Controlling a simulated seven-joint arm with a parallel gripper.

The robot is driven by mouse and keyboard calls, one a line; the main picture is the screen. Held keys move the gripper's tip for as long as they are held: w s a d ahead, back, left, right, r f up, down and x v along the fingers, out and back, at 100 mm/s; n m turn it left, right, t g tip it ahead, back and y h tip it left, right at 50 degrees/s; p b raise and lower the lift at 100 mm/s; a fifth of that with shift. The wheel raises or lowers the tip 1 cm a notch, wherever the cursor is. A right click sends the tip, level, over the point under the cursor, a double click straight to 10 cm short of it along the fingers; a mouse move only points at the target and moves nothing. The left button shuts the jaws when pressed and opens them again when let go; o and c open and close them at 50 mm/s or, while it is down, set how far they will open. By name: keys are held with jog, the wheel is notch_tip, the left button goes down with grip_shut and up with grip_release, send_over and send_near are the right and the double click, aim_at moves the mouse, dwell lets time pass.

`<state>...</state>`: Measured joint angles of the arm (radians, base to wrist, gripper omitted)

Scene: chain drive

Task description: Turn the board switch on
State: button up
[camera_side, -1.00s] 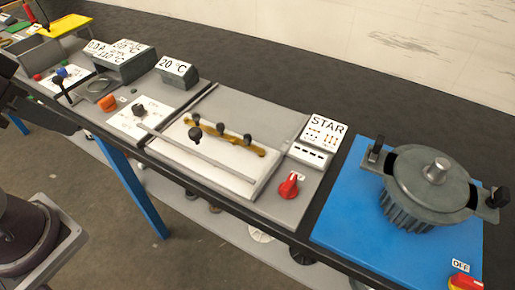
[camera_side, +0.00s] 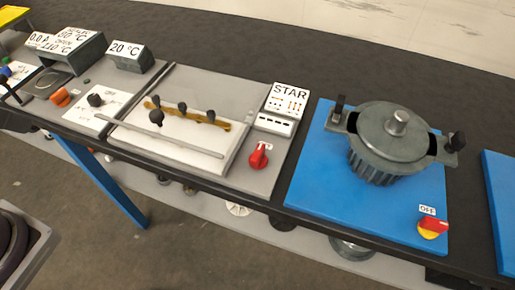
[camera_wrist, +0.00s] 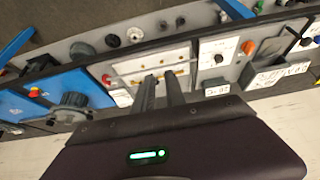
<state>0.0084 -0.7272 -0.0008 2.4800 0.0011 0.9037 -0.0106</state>
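A red rotary knob (camera_side: 259,155) sits on the grey board (camera_side: 262,181) below the STAR panel (camera_side: 283,108). It also shows in the wrist view (camera_wrist: 106,78). A red-and-yellow switch (camera_side: 432,227) with a small white label sits on the blue board's (camera_side: 312,193) front right corner; the wrist view shows it small at the left (camera_wrist: 35,92). Which of these is the board switch, I cannot tell for certain. My gripper (camera_wrist: 161,76) shows in the wrist view with two dark fingers slightly apart and nothing between them. It appears above the bench, apart from both switches.
A lidded grey pot (camera_side: 396,140) with black-knobbed clamps stands on the blue board. A white plate with a bar and several black knobs (camera_side: 183,106) lies left of the red knob. Temperature display boxes (camera_side: 131,56) stand at the back left. Another blue board (camera_side: 502,205) is at the right edge.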

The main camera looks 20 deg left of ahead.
jog(key=o, duration=0.4)
jog(key=shift+g+h, duration=0.3)
jog(key=shift+g, duration=0.4)
jog(key=w+d, duration=0.1)
jog(key=w, duration=0.1)
jog(key=w+d+r, duration=0.1)
jog(key=w, duration=0.1)
jog(key=w+d+r, duration=0.1)
jog(key=w, duration=0.2)
jog(key=shift+w+r, duration=0.1)
jog(key=shift+r, duration=0.15)
jog(key=shift+c, duration=0.2)
jog(key=g, duration=0.4)
send_over(258, 151)
notch_tip(258, 151, down, 18)
jog(key=shift+f, duration=0.1)
notch_tip(258, 151, down, 7)
jog(key=shift+f, duration=0.1)
grip_shut()
